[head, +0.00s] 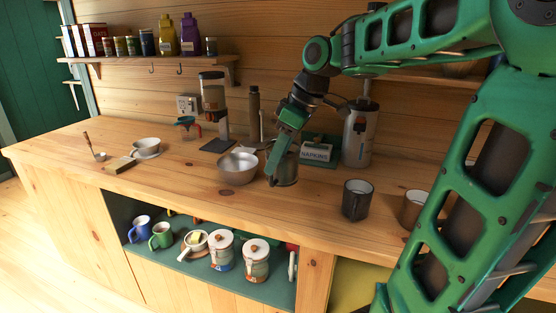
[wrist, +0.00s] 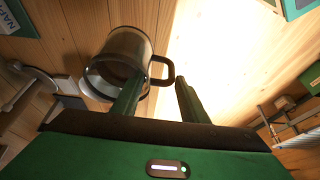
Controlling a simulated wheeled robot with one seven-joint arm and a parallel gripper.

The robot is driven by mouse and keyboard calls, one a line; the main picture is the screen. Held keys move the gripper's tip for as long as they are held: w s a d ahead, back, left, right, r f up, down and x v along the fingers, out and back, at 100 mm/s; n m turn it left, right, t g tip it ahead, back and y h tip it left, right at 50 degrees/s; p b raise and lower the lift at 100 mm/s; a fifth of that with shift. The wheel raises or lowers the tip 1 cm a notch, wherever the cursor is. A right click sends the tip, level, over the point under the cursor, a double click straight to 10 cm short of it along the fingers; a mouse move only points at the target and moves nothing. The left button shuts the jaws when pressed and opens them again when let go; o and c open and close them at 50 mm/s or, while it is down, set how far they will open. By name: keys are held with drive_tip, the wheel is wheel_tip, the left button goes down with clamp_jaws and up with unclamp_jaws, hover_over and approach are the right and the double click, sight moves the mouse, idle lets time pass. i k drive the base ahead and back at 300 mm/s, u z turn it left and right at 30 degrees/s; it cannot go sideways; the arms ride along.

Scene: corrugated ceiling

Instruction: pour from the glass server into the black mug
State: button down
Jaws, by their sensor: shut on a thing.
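The glass server (head: 287,172) is at the middle of the counter, just right of the steel bowl. In the wrist view the server (wrist: 128,50) shows clear walls, a dark rim and a dark handle (wrist: 172,70). My gripper (head: 279,151) is at the server from above. In the wrist view my gripper (wrist: 158,82) has its fingers on either side of the handle, shut on it. I cannot tell whether the server touches the counter. The black mug (head: 356,203) stands upright near the counter's front edge, right of the server and apart from it.
The steel bowl (head: 238,172) is close left of the server. A napkin box (head: 317,152) and a tall steel dispenser (head: 359,138) stand behind. Another mug (head: 411,209) is right of the black mug, near my arm. Counter between server and black mug is clear.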

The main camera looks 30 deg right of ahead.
sight(356, 203)
drive_tip(key=k, duration=1)
